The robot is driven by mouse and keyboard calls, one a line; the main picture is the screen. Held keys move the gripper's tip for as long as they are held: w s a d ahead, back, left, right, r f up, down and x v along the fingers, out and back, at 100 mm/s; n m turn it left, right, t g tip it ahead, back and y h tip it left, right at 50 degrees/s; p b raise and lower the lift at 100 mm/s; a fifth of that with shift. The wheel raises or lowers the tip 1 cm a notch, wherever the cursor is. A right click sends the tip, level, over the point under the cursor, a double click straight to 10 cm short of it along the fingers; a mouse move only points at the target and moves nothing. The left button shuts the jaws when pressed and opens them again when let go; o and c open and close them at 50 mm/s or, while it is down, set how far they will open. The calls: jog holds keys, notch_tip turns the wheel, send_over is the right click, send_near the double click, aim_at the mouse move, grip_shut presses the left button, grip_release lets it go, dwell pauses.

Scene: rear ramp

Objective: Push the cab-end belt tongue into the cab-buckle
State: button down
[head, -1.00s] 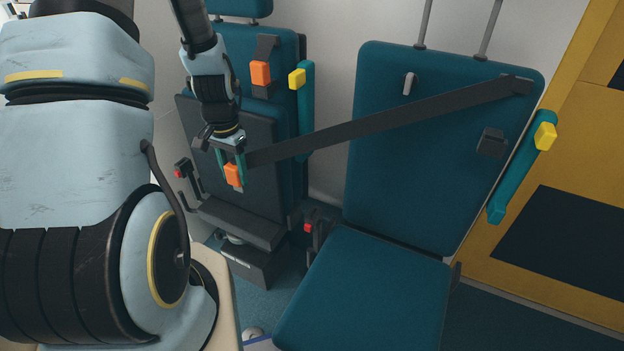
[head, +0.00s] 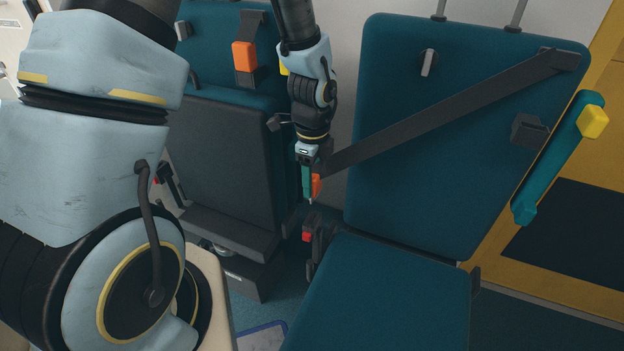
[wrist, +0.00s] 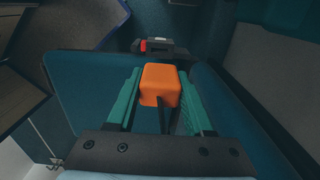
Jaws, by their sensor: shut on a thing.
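My gripper (head: 310,192) is shut on an orange belt tongue (head: 317,185) at the end of a dark belt (head: 430,119) that runs down from the top right of the right seat. In the wrist view the tongue (wrist: 160,85) sits between the teal fingers. A dark buckle (head: 307,238) with a red button stands beside the right seat cushion, just below the gripper and apart from the tongue. The buckle (wrist: 161,47) shows beyond the tongue in the wrist view. The tongue's metal tip and the buckle slot are not clear.
The right seat back (head: 400,180) and its cushion (head: 385,290) are close on the right. The left seat (head: 220,150) has another orange tongue (head: 245,57) hanging on it.

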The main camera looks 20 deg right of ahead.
aim_at(312, 200)
jog(key=shift+a, duration=0.1)
notch_tip(312, 200, down, 6)
jog(key=b, duration=0.3)
dwell(0.3)
jog(key=shift+r+p, duration=0.1)
jog(key=shift+p, duration=0.25)
dwell(1.8)
jog(key=shift+f+b, duration=1.05)
jog(key=shift+f, duration=0.7)
jog(key=shift+r, duration=0.15)
jog(key=shift+w+r+p, duration=0.15)
jog(key=shift+r+p, duration=1.25)
jog(key=shift+r, duration=0.1)
jog(key=shift+f, duration=0.2)
